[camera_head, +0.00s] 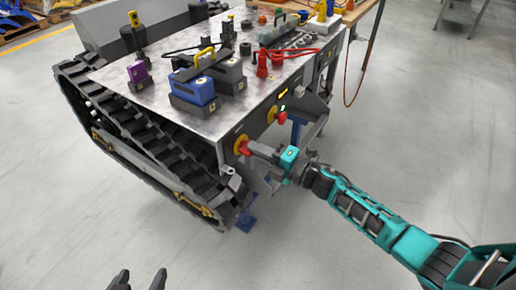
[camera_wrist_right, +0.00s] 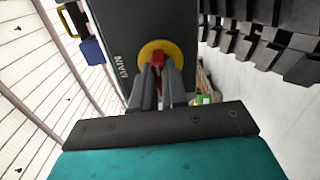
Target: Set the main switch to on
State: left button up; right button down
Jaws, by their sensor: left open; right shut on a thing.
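The main switch is a red handle on a yellow round plate (camera_head: 240,144) on the carrier's front side panel, at its near corner. In the right wrist view the yellow plate (camera_wrist_right: 147,52) lies straight ahead beside the lettering "MAIN". My right gripper (camera_head: 249,149) reaches in from the right and is shut on the red handle (camera_wrist_right: 158,59), which shows between its fingers (camera_wrist_right: 158,78). The fingers hide much of the handle, and its exact angle is hard to tell. My left gripper (camera_head: 138,281) is open and empty at the bottom edge, away from the carrier.
The floor in front is clear.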

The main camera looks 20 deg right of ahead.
dwell(0.6)
jog(key=c, duration=1.2)
grip_release()
jog(key=shift+o, duration=0.2)
jog(key=p+v, duration=0.1)
jog(key=v, duration=1.2)
jog(key=shift+w, duration=0.1)
